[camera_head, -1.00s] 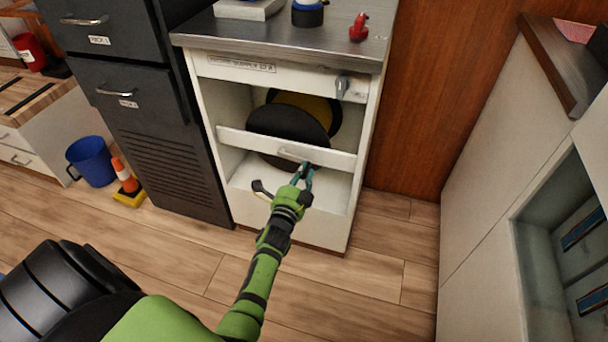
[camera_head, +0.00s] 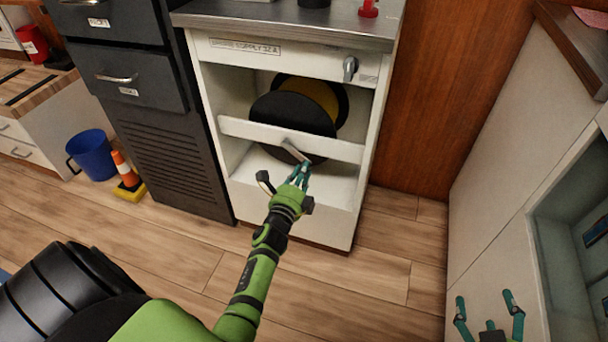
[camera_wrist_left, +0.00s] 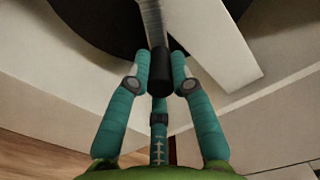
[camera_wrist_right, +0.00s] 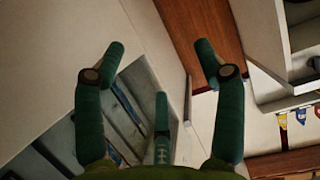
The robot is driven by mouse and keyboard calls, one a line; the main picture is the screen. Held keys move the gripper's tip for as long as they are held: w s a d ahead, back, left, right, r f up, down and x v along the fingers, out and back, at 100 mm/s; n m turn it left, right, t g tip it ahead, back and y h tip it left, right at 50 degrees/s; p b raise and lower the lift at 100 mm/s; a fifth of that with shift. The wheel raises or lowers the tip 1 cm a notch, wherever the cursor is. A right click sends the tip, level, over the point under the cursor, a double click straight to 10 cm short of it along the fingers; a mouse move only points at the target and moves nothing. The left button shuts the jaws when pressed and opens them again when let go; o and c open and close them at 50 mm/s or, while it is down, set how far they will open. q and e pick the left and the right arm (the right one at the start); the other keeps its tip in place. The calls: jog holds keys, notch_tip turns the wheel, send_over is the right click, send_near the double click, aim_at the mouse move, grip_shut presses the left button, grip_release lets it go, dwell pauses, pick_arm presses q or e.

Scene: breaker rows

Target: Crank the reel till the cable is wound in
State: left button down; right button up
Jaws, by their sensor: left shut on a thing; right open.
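The reel (camera_head: 290,112) sits inside the open-fronted white cabinet, with a black disc in front and yellow behind it. A white bar (camera_head: 250,131) crosses in front of it. A grey crank arm (camera_head: 294,149) stands in front of the bar. My left gripper (camera_head: 301,172) is at its lower end. In the left wrist view my left gripper (camera_wrist_left: 160,72) is shut on the crank's black handle (camera_wrist_left: 160,70). My right gripper (camera_head: 488,308) is open and empty at the lower right; it also shows in the right wrist view (camera_wrist_right: 160,55). I cannot make out a loose cable.
A dark drawer cabinet (camera_head: 160,120) stands left of the white cabinet. A blue bucket (camera_head: 92,155) and an orange cone (camera_head: 126,172) stand on the floor. Pale cupboards (camera_head: 500,170) are at the right. The floor in front is clear.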

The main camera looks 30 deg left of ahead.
pick_arm(q)
jog(key=shift+a+f+m, duration=0.2)
jog(key=shift+a+m, duration=0.15)
jog(key=shift+m, duration=0.05)
pick_arm(e)
jog(key=shift+w+a+r+t+y, duration=0.25)
jog(key=shift+r+t, duration=0.15)
jog(key=shift+r, duration=0.35)
jog(key=shift+w+a+r+t+y, duration=0.15)
jog(key=shift+a+r+t, duration=0.2)
jog(key=shift+r, duration=0.35)
jog(key=shift+w+a+r+t+y, duration=0.2)
jog(key=shift+r+t, duration=0.25)
jog(key=shift+r, duration=0.3)
pick_arm(q)
jog(key=c, duration=1.1)
grip_release()
jog(key=shift+s, duration=0.1)
jog(key=shift+d, duration=0.1)
jog(key=shift+s, duration=0.1)
jog(key=v, duration=1.1)
jog(key=shift+s, duration=0.35)
jog(key=shift+d, duration=0.15)
